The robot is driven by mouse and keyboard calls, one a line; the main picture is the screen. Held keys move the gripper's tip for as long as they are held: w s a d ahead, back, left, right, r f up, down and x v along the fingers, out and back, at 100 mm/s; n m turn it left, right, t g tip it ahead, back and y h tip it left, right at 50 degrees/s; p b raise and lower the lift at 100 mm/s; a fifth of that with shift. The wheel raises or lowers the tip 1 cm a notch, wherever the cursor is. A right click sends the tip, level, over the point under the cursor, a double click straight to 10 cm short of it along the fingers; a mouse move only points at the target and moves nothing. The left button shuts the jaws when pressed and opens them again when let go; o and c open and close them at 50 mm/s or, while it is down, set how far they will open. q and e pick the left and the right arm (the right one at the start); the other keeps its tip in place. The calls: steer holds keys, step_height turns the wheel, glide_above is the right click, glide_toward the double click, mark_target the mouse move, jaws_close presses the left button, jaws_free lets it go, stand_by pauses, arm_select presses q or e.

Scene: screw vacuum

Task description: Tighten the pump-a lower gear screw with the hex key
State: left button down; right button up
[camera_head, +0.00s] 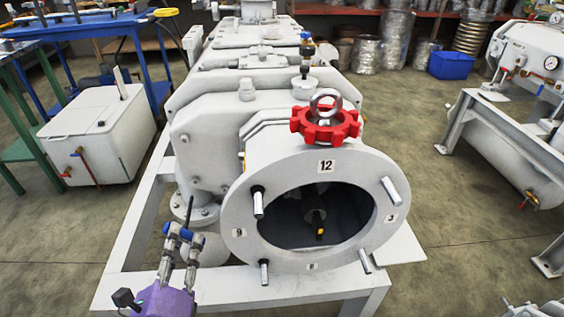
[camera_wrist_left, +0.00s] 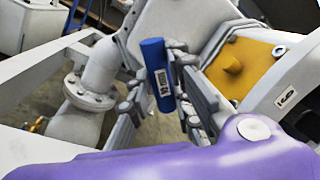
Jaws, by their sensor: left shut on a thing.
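The white pump (camera_head: 262,160) stands in the middle of the head view with its round flange (camera_head: 240,220) facing me, marked with clock numbers. Inside its dark opening a shaft end with a small yellow part (camera_head: 320,232) shows; I cannot make out the lower gear screw. My left gripper (camera_head: 184,238) is shut on the blue handle of the hex key (camera_wrist_left: 158,78), left of the flange and apart from it. The key's thin dark shaft (camera_head: 189,209) points up in the head view. In the wrist view the handle sits between both fingers (camera_wrist_left: 160,95). My right gripper is not in view.
Several studs (camera_head: 258,202) stick out of the flange. A red handwheel with a lifting ring (camera_head: 325,126) sits on top. The white frame (camera_head: 225,296) runs beneath the pump.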

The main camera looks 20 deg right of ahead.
arm_select(q)
steer(key=shift+a+f+x, duration=0.15)
steer(key=shift+f+x, duration=0.05)
steer(key=shift+x, duration=1.1)
steer(key=shift+a+f+x, duration=0.15)
steer(key=shift+x, duration=1.2)
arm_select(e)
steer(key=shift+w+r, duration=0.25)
arm_select(q)
steer(key=shift+w+d, duration=0.1)
steer(key=shift+w, duration=0.3)
steer(key=shift+r+m+p, duration=0.1)
steer(key=shift+m+p, duration=0.2)
steer(key=shift+p, duration=0.05)
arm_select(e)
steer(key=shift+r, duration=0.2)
